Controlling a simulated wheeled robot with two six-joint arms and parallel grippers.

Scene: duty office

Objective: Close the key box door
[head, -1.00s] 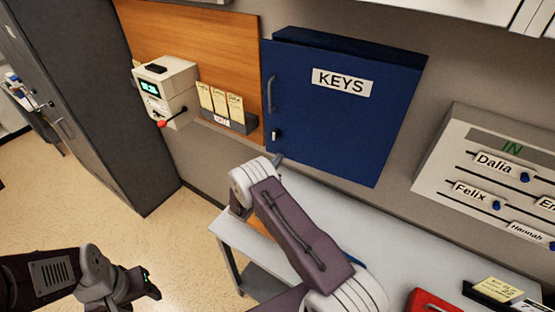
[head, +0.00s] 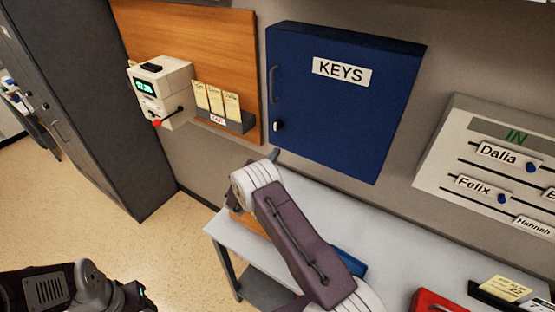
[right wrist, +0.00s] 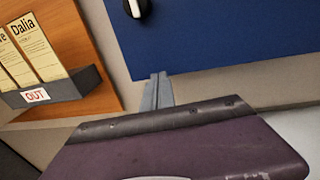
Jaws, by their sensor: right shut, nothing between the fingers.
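The blue key box (head: 345,95) hangs on the wall, its door marked with a white KEYS label (head: 341,72). The door sits flush against the box body, with no gap showing at its edges. A handle (head: 272,84) and a latch knob (head: 279,126) are on its left side. My right gripper (head: 274,156) is shut and empty just below the door's lower left corner. In the right wrist view its closed fingers (right wrist: 158,92) are near the door's lower edge; I cannot tell whether they touch it. My left gripper (head: 135,298) is low at the left, its fingers unclear.
A time clock (head: 160,90) and a card rack (head: 224,118) are on the wooden board to the left. The IN board (head: 490,165) is on the wall to the right. A table (head: 222,232) stands below, with a red item (head: 436,302) on it.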

